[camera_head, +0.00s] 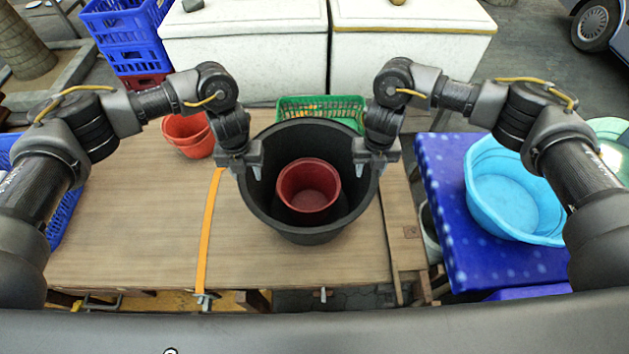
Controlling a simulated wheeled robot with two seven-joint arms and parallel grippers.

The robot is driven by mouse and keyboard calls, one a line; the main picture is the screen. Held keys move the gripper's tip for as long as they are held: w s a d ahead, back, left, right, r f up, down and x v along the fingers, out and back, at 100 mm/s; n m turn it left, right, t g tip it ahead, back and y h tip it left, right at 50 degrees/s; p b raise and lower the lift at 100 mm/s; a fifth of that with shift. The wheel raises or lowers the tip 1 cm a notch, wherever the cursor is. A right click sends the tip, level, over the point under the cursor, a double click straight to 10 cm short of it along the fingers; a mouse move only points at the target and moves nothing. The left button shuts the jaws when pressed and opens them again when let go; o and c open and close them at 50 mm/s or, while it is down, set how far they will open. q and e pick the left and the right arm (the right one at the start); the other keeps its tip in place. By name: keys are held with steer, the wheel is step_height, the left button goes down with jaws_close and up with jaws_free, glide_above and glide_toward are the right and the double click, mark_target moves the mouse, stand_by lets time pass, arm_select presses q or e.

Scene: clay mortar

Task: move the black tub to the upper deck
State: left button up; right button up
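The black tub (258,212) stands upright on the wooden table, right of its middle. A dark red bucket (309,188) sits inside it. My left gripper (255,170) is at the tub's left rim and my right gripper (364,168) is at its right rim, both pointing down. The fingertips overlap the rim in this view. I cannot tell whether either gripper is closed on the rim. No raised deck can be clearly identified; two white chests (245,50) with flat tops stand behind the table.
An orange strap (209,225) crosses the wooden table (140,225). A light blue basin (512,195) sits on a blue cloth-covered table (440,160) at right. Blue crates (133,50) are stacked at back left.

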arm_select(q)
steer(key=shift+w+f, duration=0.2)
steer(key=shift+w, duration=0.2)
arm_select(e)
steer(key=shift+w+f, duration=0.25)
steer(key=shift+w, duration=0.15)
arm_select(q)
steer(key=shift+w+r, duration=0.2)
arm_select(e)
steer(key=shift+w+f, duration=0.1)
steer(key=shift+w, duration=0.05)
steer(key=shift+s, duration=0.25)
arm_select(q)
step_height(320, 180, up, 12)
steer(key=shift+s, duration=0.35)
arm_select(e)
step_height(320, 180, up, 12)
arm_select(q)
steer(key=shift+f, duration=0.1)
